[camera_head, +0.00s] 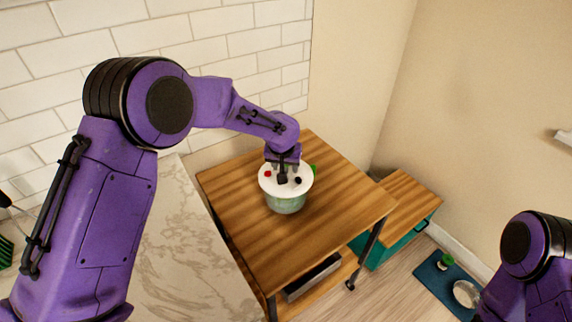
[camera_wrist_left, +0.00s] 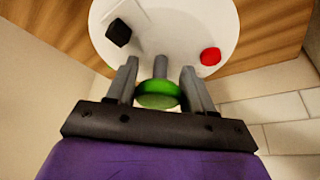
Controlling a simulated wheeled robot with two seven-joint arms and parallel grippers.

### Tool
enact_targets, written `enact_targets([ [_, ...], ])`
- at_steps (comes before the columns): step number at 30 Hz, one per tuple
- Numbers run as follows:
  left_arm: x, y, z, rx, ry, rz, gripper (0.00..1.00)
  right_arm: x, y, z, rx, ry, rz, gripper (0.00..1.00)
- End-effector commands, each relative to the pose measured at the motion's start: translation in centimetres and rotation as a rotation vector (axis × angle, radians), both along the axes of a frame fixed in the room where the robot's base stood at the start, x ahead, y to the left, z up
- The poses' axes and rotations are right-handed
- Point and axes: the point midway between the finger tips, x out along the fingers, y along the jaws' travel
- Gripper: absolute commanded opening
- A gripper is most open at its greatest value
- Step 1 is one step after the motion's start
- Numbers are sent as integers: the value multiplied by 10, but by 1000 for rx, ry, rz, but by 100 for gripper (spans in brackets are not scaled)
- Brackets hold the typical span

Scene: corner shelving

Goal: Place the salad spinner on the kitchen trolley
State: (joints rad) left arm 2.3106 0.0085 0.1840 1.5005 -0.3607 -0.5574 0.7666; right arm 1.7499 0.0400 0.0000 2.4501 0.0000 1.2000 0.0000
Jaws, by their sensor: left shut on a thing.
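The salad spinner (camera_head: 286,200) has a green bowl and a white lid with a red knob and dark knobs. In the head view it is upright over the wooden top of the kitchen trolley (camera_head: 330,225); I cannot tell whether its base touches the wood. My left gripper (camera_head: 283,174) is at the lid from above. In the left wrist view the gripper (camera_wrist_left: 160,85) is shut on the green-topped handle post of the lid (camera_wrist_left: 180,30). Of my right arm only purple links show at the lower right; its gripper is out of view.
A marble counter (camera_head: 175,240) lies left of the trolley, below a white tiled wall. A lower wood-topped teal cabinet (camera_head: 405,200) stands to the right. A blue mat (camera_head: 440,280) with small items lies on the floor. The trolley top's front is clear.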

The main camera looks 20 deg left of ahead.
Motion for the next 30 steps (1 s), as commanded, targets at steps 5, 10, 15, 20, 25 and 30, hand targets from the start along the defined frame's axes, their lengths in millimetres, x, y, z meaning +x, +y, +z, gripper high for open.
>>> enact_targets([
  [5, 1, 0, -6, 0, -5, -1, 0, 0, 0, 2, 0, 0, 0, 48],
  [10, 1, 0, -7, 0, -5, -1, 0, 0, 0, 1, 0, 0, 0, 48],
  [15, 0, 0, -10, 0, -2, -1, 75, 0, 0, 1, 0, 0, 0, 48],
  [20, 0, 0, -10, 0, -2, -1, 78, 0, 0, 1, 0, 0, 0, 48],
  [25, 0, 0, -7, 0, -3, -1, 78, 0, 0, 2, 0, 0, 0, 48],
  [30, -10, -2, 19, 0, -8, -2, 78, 0, 0, -6, 0, 0, 0, 48],
])
